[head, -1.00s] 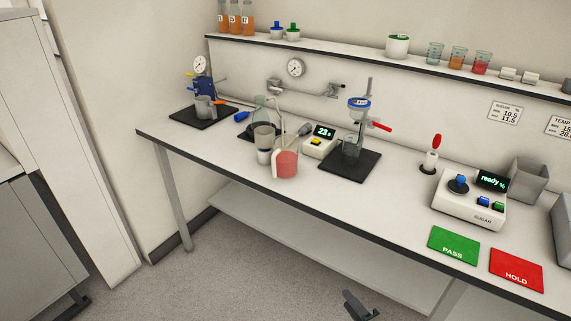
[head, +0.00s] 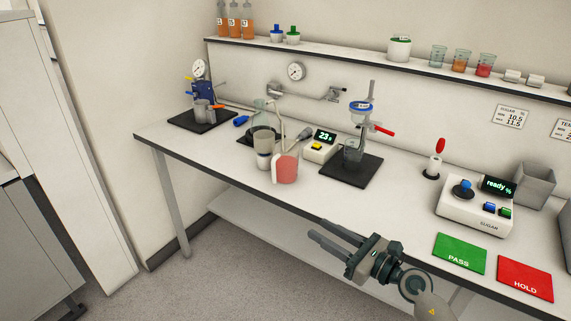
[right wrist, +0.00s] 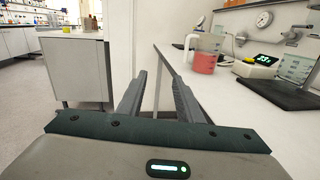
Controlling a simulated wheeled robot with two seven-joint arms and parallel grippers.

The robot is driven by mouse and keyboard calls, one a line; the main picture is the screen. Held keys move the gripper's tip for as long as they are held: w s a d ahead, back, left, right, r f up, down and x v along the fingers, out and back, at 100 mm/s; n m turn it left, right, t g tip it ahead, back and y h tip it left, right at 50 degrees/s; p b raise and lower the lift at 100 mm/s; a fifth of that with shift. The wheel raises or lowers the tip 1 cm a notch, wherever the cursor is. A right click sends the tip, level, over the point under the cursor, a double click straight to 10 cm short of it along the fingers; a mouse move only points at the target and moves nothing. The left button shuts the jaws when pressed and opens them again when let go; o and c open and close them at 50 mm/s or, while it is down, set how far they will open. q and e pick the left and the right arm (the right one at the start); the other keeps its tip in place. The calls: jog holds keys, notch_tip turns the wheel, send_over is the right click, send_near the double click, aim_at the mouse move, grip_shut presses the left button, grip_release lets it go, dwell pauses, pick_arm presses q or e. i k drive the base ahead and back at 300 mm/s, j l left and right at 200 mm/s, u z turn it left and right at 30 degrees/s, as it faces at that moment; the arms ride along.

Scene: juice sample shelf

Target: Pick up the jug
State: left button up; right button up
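The jug (head: 286,169) is clear with a pink-red liquid in its lower part and a pale handle on its left. It stands upright on the bench near the front edge, and also shows in the right wrist view (right wrist: 204,62). My right gripper (head: 318,236) is in front of the bench edge, to the lower right of the jug and apart from it. Its two fingers are spread with nothing between them; in the right wrist view they (right wrist: 155,90) point forward beside the bench edge. My left gripper is not in view.
Close behind and left of the jug stand a clear container (head: 263,142) and a flask (head: 259,111). A timer box (head: 321,147) and a black stand base (head: 351,169) lie to its right. A green PASS mat (head: 460,253) and a red HOLD mat (head: 525,278) lie further right.

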aim_at(286, 152)
jog(key=i, duration=0.95)
jog(key=j+u, duration=0.05)
jog(key=j, duration=0.05)
